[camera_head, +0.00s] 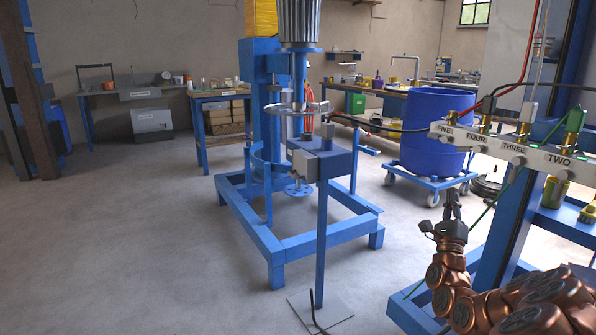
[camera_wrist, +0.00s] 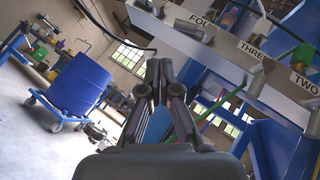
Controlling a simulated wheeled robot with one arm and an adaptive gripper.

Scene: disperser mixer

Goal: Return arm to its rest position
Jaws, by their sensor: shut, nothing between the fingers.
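My gripper (camera_head: 452,207) is at the right in the head view, pointing up, just below the labelled manifold rail (camera_head: 478,145). Its dark fingers are together with nothing between them. The wrist view shows the closed fingertips (camera_wrist: 159,70) in the middle, with the rail (camera_wrist: 225,45) close by above and to the right. My copper-coloured arm is folded at the lower right of the head view. I cannot tell from these views whether the fingers touch anything.
The disperser mixer (camera_head: 265,150) with its blue floor frame stands in the middle. A blue drum (camera_head: 432,130) sits on a wheeled dolly behind the gripper. A control box on a post (camera_head: 322,165) stands left of it. Hoses hang around the rail. Floor at left is clear.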

